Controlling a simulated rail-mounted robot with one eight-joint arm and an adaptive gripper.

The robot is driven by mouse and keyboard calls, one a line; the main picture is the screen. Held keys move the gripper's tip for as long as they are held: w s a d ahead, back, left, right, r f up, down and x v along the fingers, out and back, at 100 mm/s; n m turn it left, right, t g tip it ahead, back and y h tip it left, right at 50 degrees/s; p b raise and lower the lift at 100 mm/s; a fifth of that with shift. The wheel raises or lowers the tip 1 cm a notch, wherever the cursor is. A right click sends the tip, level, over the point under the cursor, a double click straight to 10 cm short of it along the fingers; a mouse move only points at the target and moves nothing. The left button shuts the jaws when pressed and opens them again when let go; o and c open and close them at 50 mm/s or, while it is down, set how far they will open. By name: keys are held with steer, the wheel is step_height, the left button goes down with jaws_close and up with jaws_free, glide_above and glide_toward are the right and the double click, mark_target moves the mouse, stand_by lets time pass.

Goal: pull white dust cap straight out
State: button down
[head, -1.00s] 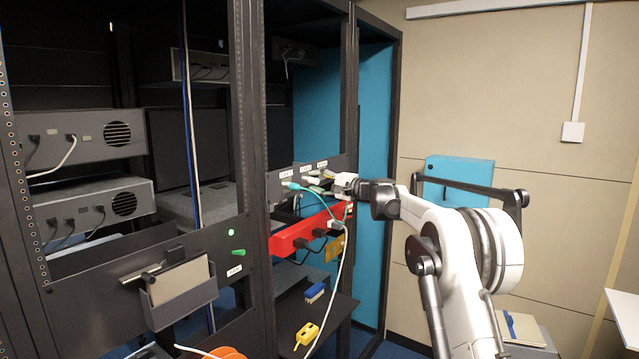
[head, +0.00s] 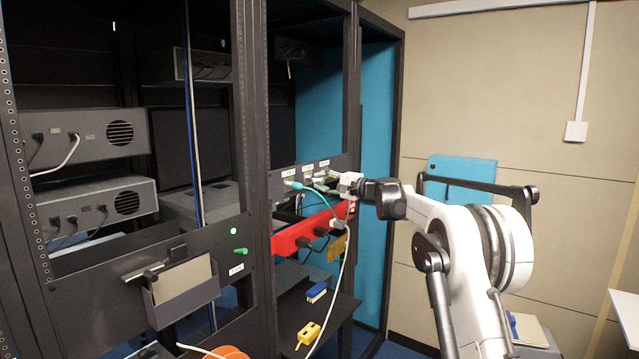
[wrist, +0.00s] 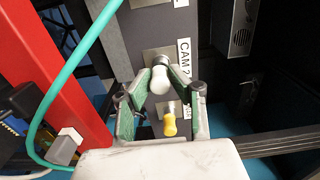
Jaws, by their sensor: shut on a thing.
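The white dust cap (wrist: 159,80) is between my fingertips in the wrist view, in front of a metal plate beside the label "CAM 2" (wrist: 183,62). My gripper (wrist: 157,78) is shut on it, with a green-padded finger on each side. I cannot tell whether the cap still touches its socket. In the head view my gripper (head: 330,185) is at the black labelled panel (head: 283,178), and the cap is too small to make out there. A yellow cap (wrist: 169,122) sits lower in the wrist view, between my fingers but nearer the palm, apart from them.
A teal cable (wrist: 72,75) loops left of my gripper.

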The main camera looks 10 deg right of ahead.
steer(key=shift+b+v, duration=0.35)
steer(key=shift+v, duration=0.8)
steer(key=shift+s+d, duration=0.1)
steer(key=shift+b+v, duration=0.4)
steer(key=shift+v, duration=0.9)
